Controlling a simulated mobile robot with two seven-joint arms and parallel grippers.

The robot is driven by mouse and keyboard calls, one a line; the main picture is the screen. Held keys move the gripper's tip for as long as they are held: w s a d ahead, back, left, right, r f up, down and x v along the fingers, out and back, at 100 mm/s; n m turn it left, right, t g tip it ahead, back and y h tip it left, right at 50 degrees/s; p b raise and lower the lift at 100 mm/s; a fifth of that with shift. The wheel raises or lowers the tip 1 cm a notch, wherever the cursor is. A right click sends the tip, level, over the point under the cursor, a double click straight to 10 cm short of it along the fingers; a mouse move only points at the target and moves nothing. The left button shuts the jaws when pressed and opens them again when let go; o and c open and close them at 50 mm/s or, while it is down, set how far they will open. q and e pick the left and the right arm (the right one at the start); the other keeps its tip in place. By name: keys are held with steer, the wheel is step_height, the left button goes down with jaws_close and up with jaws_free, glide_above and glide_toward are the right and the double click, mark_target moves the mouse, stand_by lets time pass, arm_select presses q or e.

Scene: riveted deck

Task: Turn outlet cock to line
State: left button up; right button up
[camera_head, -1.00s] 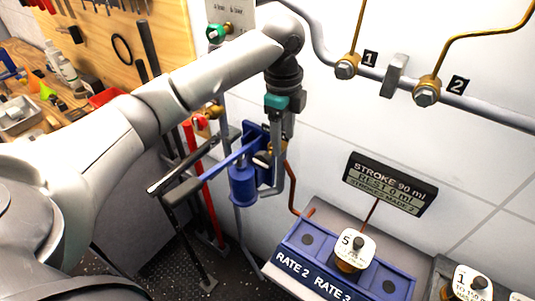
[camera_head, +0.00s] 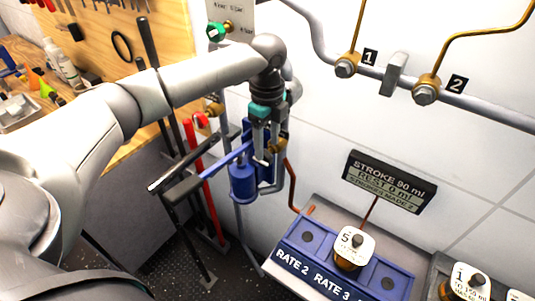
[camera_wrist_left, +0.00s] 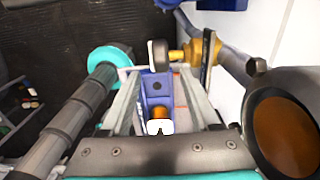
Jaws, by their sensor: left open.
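The outlet cock is a brass fitting (camera_head: 279,146) on the blue hand pump (camera_head: 243,183) by the wall. In the left wrist view the brass cock (camera_wrist_left: 191,51) lies just beyond the fingertips, with a short dark-ended handle (camera_wrist_left: 158,53) pointing left. My left gripper (camera_head: 266,148) points down at the cock in the head view. It is open, and its fingers (camera_wrist_left: 160,72) stand apart with nothing clearly held between them. Whether a fingertip touches the handle cannot be told. The fingers partly hide the cock in the head view. My right gripper is not in view.
A grey pipe with brass valves marked 1 (camera_head: 346,66) and 2 (camera_head: 426,92) runs along the wall. A black display board (camera_head: 389,183) hangs above a blue rate block (camera_head: 393,281). A workbench is at far left.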

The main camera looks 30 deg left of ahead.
mark_target(267, 155)
arm_select(q)
steer(key=shift+f, duration=2.25)
steer(key=shift+c, duration=0.2)
jaws_close()
